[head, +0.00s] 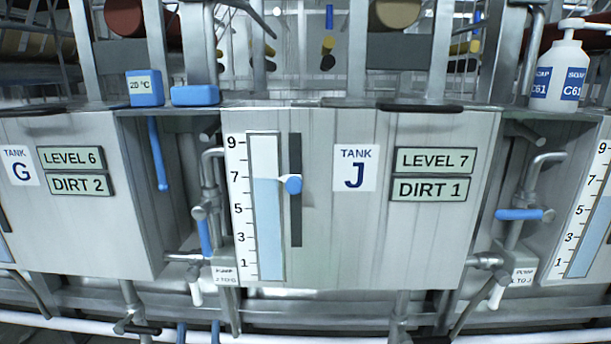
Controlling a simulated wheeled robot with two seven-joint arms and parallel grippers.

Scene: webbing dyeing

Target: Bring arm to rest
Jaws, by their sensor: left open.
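At the bottom edge, left of centre, two blue upright tips stand apart; they look like the fingers of my left gripper (198,333). It is open, with no object seen between the tips. The rest of that gripper and its arm are out of the picture. It is below tank J (330,220) and the pump label (225,275). My right gripper is not in view.
Tank G (90,220) stands left, reading level 6, dirt 2; tank J reads level 7, dirt 1. A blue lever (157,153) and a blue valve handle (519,214) stick out between tanks. A white soap bottle (561,70) stands top right.

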